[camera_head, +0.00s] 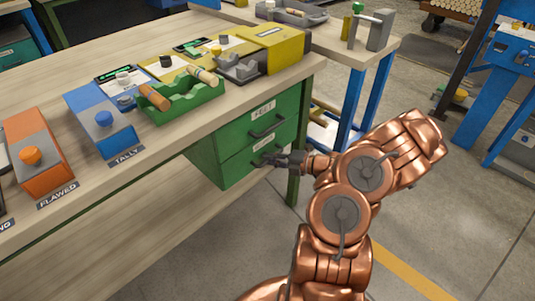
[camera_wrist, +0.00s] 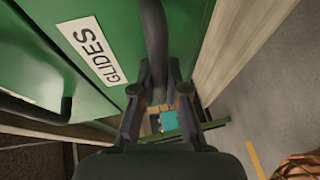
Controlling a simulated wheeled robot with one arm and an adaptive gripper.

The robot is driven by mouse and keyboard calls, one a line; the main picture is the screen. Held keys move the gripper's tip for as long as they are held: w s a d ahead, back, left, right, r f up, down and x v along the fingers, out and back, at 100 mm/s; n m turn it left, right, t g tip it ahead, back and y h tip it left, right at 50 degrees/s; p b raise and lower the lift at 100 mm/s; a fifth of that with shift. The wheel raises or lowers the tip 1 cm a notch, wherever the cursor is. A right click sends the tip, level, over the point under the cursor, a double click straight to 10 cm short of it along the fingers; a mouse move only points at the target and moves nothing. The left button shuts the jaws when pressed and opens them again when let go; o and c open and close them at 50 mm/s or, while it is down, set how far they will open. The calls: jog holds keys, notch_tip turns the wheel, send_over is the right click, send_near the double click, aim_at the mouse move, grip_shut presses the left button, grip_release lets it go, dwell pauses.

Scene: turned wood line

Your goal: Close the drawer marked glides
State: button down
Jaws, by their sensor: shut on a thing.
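The green drawer marked GLIDES (camera_wrist: 75,30) fills the upper left of the wrist view, its white label (camera_wrist: 93,46) readable. Its dark bar handle (camera_wrist: 156,40) runs down between the fingers of my gripper (camera_wrist: 153,105), which is shut on it. In the head view, the drawer (camera_head: 238,169) is the lower one in the green unit under the bench, below the drawer marked FEET (camera_head: 240,132). My gripper (camera_head: 268,161) is at its front, covering much of the handle. Any gap between this drawer and the unit is too small to tell.
The wooden bench (camera_head: 190,135) carries a green tray (camera_head: 180,100) with turned pieces, and blue and orange boxes. A green bench leg (camera_head: 293,178) stands close to my gripper. A blue-legged table (camera_head: 372,105) stands behind.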

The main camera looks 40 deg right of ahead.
jog(key=shift+w+r+p, duration=0.2)
jog(key=shift+p, duration=0.2)
jog(key=c, duration=1.5)
grip_release()
jog(key=shift+o, duration=0.3)
jog(key=shift+f, duration=0.15)
jog(key=shift+a, duration=0.1)
jog(key=v, duration=1.2)
